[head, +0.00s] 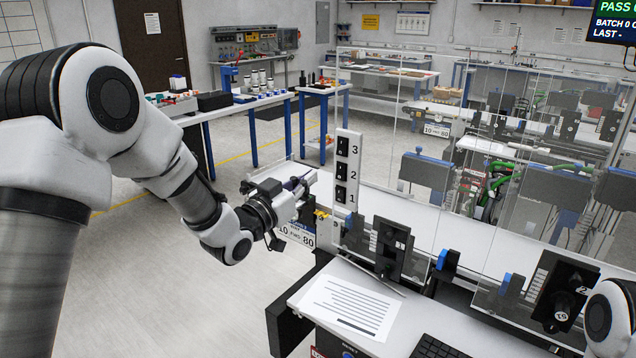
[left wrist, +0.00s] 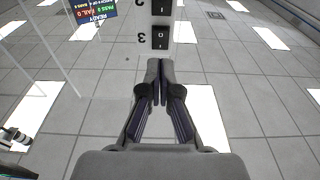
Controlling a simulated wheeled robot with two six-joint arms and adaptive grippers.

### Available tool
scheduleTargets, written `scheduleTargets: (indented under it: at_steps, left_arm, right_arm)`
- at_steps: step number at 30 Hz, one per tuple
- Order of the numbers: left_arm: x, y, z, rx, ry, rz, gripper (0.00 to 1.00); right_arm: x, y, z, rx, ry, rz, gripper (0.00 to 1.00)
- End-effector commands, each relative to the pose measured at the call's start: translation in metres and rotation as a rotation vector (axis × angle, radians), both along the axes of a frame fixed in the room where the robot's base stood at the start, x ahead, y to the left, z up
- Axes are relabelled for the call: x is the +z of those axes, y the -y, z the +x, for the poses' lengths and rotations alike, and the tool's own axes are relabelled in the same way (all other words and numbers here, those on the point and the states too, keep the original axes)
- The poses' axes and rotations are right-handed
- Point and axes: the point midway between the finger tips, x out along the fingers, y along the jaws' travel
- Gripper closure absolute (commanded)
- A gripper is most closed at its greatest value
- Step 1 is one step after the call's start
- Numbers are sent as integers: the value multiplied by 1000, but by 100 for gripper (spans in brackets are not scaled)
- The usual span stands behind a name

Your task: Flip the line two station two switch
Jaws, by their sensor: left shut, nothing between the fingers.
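A white upright switch panel (head: 348,165) stands at the near end of the belt, with black rocker switches marked 3, 2 and 1 from top to bottom. The switch marked 2 (head: 341,171) is in the middle. In the left wrist view, upside down, the switch marked 3 (left wrist: 160,38) is nearest my fingertips and the switch marked 2 (left wrist: 161,6) is cut by the top edge. My left gripper (head: 309,179) is shut and empty, just left of the panel; it also shows in the left wrist view (left wrist: 160,68). I cannot tell whether it touches, or how the rockers are set.
A sign (head: 296,236) hangs below the gripper. Black control boxes (head: 393,250) and a clear guard panel (head: 470,190) stand right of the switch panel. A desk with a paper sheet (head: 350,305) and keyboard (head: 437,347) is in front. The floor at left is open.

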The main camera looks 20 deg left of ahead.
Motion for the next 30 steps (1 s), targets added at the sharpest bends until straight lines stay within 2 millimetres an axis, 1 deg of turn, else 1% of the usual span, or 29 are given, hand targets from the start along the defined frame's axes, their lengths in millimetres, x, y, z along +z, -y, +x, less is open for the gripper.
scheduleTargets:
  at_steps: [1,4,6,9,12,24,26,27,29,30]
  left_arm:
    - [-3,-4,-10,1,0,-2,100]
    - [0,-11,-29,1,1,-3,100]
    - [2,-15,-39,1,1,-3,100]
    - [4,-17,-47,0,1,-1,100]
    - [5,-18,-50,-1,0,0,100]
    - [5,-18,-50,-1,-1,0,100]
    - [-1,-18,-49,0,-10,1,100]
    - [-9,-18,-48,-1,-25,2,100]
    - [-32,-16,-47,-4,-65,6,100]
    - [-53,-13,-47,-9,-102,13,100]
  right_arm:
    - [-9,0,0,0,1,0,60]
    - [-15,0,1,-1,1,0,60]
    - [-17,0,1,0,1,0,60]
    - [-19,0,0,0,1,0,60]
    - [-19,0,0,0,0,0,60]
    - [-18,0,1,0,1,0,60]
    - [-18,0,0,0,1,0,60]
    - [-18,0,0,0,1,0,60]
    - [-18,0,0,0,1,0,60]
    - [-18,0,0,0,1,0,60]
